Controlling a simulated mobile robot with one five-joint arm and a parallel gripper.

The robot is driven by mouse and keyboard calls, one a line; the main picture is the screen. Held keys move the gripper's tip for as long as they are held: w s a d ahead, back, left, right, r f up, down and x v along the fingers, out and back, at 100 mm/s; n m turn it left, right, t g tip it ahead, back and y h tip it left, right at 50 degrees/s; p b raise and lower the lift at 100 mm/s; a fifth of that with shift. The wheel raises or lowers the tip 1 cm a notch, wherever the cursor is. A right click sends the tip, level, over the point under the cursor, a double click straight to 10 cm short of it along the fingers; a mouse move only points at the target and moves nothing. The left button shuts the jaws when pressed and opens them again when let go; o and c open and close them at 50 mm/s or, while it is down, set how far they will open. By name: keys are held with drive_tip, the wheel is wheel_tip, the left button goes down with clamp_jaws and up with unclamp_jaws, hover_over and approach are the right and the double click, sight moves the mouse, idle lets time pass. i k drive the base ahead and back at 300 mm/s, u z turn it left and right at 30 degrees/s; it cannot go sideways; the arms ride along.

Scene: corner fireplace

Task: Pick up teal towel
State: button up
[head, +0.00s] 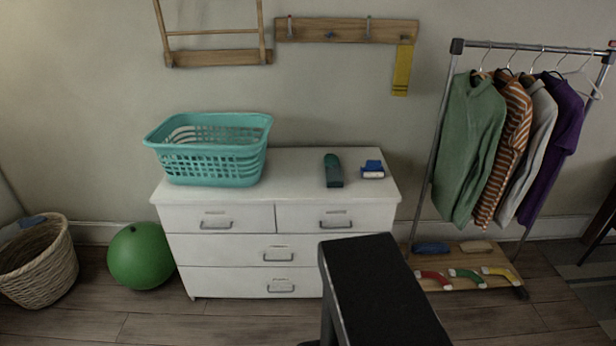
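A dark teal, rounded, upright-looking object (333,170) is on the white dresser top, right of centre. It may be the teal towel rolled up, but its cloth texture is too small to tell. A blue and white item (372,169) lies just to its right, apart from it. A black part of my arm rises in the foreground in front of the dresser. My gripper's fingers do not show.
A teal laundry basket (212,150) stands on the left of the white dresser (290,160). A green ball (140,256) and a wicker basket (38,262) are on the floor at left. A clothes rack (445,150) with hanging garments stands at right. The dresser top's middle is clear.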

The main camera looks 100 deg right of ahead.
sight(334, 178)
drive_tip(key=i, duration=0.45)
drive_tip(key=z, duration=3.15)
drive_tip(key=i, duration=0.95)
drive_tip(key=u, duration=0.15)
